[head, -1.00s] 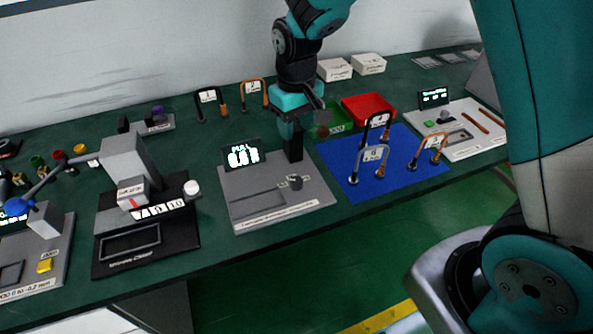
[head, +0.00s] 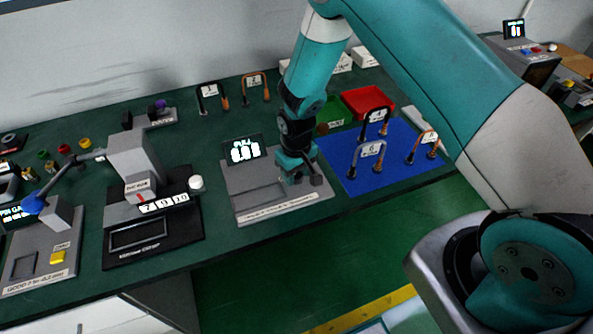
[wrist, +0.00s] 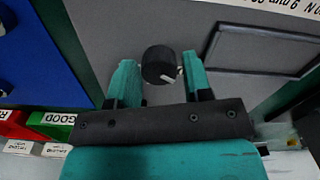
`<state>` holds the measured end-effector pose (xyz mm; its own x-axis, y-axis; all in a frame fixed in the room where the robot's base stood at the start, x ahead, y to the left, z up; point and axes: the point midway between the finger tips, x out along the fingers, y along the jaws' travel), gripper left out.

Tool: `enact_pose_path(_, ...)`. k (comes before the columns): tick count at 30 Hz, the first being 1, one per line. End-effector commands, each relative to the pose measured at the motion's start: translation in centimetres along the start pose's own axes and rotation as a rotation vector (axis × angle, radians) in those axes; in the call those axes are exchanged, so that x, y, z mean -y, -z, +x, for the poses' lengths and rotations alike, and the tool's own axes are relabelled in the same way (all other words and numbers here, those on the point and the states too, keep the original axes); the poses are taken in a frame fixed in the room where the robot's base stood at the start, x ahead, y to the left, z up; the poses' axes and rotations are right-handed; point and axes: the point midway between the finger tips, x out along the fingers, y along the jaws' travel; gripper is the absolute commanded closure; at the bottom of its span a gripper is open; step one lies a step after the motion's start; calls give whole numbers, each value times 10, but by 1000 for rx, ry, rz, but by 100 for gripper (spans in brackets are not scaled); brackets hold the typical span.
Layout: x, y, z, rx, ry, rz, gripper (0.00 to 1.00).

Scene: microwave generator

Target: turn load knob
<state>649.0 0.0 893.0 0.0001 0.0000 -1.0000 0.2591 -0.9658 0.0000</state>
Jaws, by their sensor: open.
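The load knob (wrist: 158,65) is a short dark cylinder with a light pointer mark, on the grey panel of the pull-test station. In the wrist view my gripper (wrist: 159,70) is open, with one teal finger on each side of the knob. A gap shows between the knob and each finger, so it is not gripped. In the head view my gripper (head: 292,178) is low over the right side of the station (head: 255,192), pointing down, and hides the knob. The station's display (head: 242,150) is lit and reads PULL above a number.
A blue mat (head: 365,180) with several handle-shaped parts lies just right of the station. Green and red trays (head: 367,101) stand behind the mat. A black station (head: 150,235) stands to the left. The table's front edge is close to the station.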

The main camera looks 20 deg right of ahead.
Motion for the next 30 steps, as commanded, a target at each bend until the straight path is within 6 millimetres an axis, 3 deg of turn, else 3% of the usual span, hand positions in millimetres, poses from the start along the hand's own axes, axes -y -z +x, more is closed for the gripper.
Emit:
enact_pose_path(10,0,0,5,0,0,0,54)
enact_pose_path(15,0,0,5,0,0,0,89)
enact_pose_path(30,0,0,6,-2,1,117,89)
